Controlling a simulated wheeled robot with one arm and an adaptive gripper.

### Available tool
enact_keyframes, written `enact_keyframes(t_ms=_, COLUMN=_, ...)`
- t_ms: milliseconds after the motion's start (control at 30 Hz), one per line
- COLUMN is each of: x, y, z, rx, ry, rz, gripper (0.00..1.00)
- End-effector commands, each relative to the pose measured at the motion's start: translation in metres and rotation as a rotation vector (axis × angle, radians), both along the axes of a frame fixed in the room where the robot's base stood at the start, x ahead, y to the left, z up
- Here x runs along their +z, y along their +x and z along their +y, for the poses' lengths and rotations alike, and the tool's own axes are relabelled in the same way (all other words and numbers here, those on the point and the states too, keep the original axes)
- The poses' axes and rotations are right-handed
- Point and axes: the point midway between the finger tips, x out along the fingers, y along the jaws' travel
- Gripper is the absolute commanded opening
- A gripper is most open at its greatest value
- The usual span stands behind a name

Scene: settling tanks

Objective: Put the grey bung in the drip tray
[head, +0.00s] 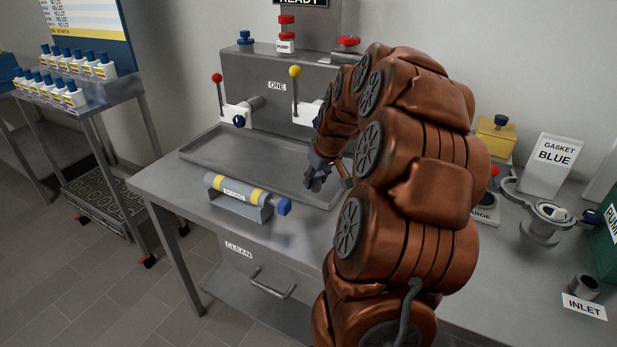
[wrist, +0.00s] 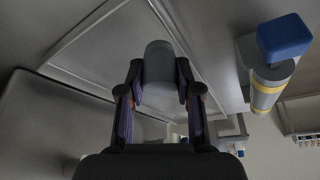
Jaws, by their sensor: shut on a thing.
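The drip tray (head: 245,155) is a wide, shallow grey metal tray on the bench in front of the upright panel. Its floor also shows in the wrist view (wrist: 105,50). My gripper (head: 319,180) is at the right part of the tray in the head view. In the wrist view my gripper (wrist: 158,88) is shut on the grey bung (wrist: 158,60), a smooth rounded grey piece between both fingers. The tray lies behind the bung there; I cannot tell the height between them. The bung is hard to make out in the head view.
A grey cylinder with yellow bands and a blue end (head: 238,195) lies in a holder at the tray's front. Two levers, one red-knobbed (head: 217,90) and one yellow-knobbed (head: 295,85), stand behind the tray. A gasket sign (head: 550,160) and metal fitting (head: 545,222) stand right.

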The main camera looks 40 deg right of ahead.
Motion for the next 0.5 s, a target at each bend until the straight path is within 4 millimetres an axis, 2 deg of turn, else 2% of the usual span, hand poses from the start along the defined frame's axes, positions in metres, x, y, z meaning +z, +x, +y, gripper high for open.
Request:
enact_keyframes(t_ms=200, x=-0.002, y=0.030, z=-0.013, rx=-0.002, ry=0.000, rz=-0.001, gripper=0.00)
enact_keyframes(t_ms=500, x=-0.006, y=0.045, z=-0.018, rx=-0.002, ry=0.002, rz=0.001, gripper=0.00)
